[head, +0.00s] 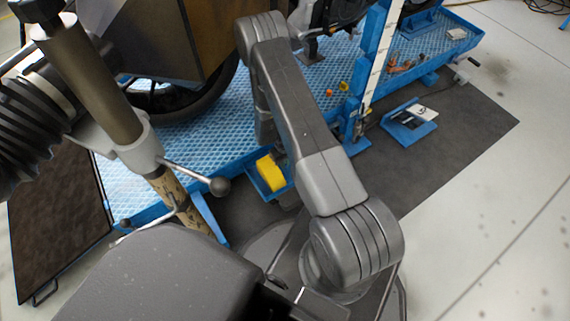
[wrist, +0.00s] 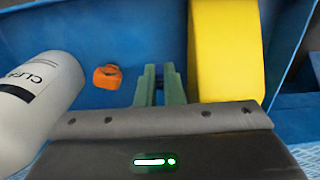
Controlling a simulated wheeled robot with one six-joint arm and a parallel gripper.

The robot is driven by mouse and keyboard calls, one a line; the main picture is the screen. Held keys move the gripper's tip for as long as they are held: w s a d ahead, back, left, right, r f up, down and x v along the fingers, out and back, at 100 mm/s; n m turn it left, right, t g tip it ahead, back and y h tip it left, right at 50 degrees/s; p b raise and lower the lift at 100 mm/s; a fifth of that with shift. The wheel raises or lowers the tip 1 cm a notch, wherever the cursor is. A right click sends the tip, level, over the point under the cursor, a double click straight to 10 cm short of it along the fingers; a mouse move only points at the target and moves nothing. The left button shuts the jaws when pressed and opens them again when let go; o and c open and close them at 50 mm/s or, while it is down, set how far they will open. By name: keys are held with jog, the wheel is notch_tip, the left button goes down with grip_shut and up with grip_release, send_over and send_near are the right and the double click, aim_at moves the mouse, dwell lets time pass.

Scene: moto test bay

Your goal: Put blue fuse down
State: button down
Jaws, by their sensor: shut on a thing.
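My gripper (wrist: 160,86) shows in the wrist view with its two green fingers close together. They are shut on the blue fuse (wrist: 169,73), of which only a small blue bit shows between the tips. The fingers point into a blue bin (wrist: 150,25), between a yellow block on the right and an orange piece on the left. I cannot tell whether the fuse touches the bin. In the head view the gripper and the fuse are hidden.
In the wrist view, a white bottle (wrist: 42,95) lies tilted at the left, the orange piece (wrist: 107,77) is beside the fingers, and the yellow block (wrist: 226,52) stands close on the right. In the head view, a blue-framed platform (head: 240,125) carries a wheeled vehicle; grey floor is free at right.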

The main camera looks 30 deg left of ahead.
jog(key=shift+f, duration=0.15)
jog(key=shift+f+b, duration=0.45)
jog(key=shift+f, duration=0.05)
jog(key=shift+f, duration=0.15)
jog(key=c, duration=1.6)
grip_release()
jog(key=shift+o, duration=0.2)
